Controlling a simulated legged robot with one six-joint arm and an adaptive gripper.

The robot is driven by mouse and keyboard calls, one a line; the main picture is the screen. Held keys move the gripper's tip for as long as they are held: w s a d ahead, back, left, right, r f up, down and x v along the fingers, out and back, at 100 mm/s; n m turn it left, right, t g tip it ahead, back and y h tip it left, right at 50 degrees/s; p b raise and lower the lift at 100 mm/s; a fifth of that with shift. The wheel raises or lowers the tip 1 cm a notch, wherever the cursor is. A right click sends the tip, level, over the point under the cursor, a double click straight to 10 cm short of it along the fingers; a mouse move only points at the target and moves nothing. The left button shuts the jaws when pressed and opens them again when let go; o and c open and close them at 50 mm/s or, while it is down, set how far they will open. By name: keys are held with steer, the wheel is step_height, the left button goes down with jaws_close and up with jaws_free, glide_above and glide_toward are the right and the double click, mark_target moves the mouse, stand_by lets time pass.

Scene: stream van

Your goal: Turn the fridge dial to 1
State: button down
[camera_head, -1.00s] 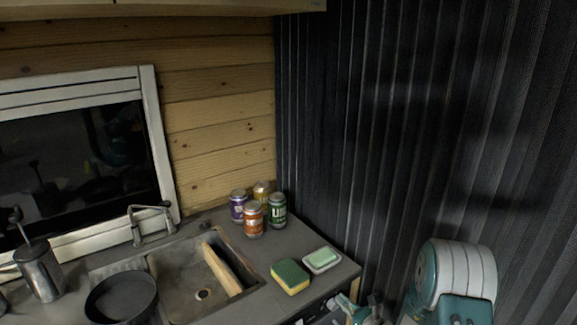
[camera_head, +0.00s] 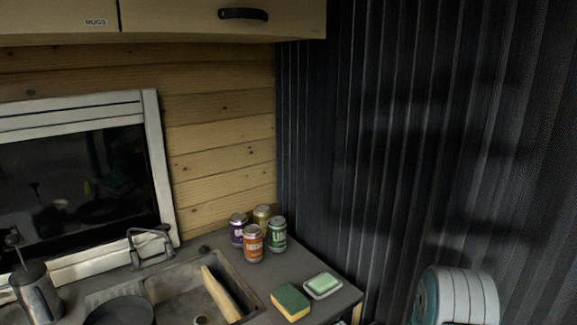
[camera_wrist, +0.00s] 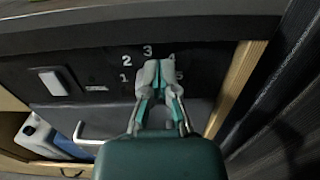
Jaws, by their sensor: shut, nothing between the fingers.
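The fridge control panel (camera_wrist: 102,68) is the dark front under the counter edge in the wrist view. White numerals 1 (camera_wrist: 125,78), 2 (camera_wrist: 127,60) and 3 (camera_wrist: 147,51) show on it; a 4 and a 5 are partly covered by my fingers. My gripper (camera_wrist: 160,66) is shut and empty, its fingertips in front of the panel among the numerals. The dial is hidden behind the fingers, so its setting and any contact cannot be told. In the head view my gripper is out of frame.
A white switch (camera_wrist: 53,82) sits left of the numerals. A pale handle (camera_wrist: 84,130) is below, beside a blue-and-white container (camera_wrist: 45,135). A wooden post (camera_wrist: 238,85) and dark curtain (camera_wrist: 285,100) bound the right. Cans (camera_head: 253,244) and a sponge (camera_head: 291,302) stand on the counter.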

steer(key=shift+s+a, duration=0.4)
steer(key=shift+a, duration=0.15)
steer(key=shift+s+a+f, duration=0.1)
steer(key=shift+s+a, duration=0.1)
steer(key=shift+a, duration=0.1)
stand_by(0.3)
steer(key=v, duration=0.6)
steer(key=shift+r, duration=0.45)
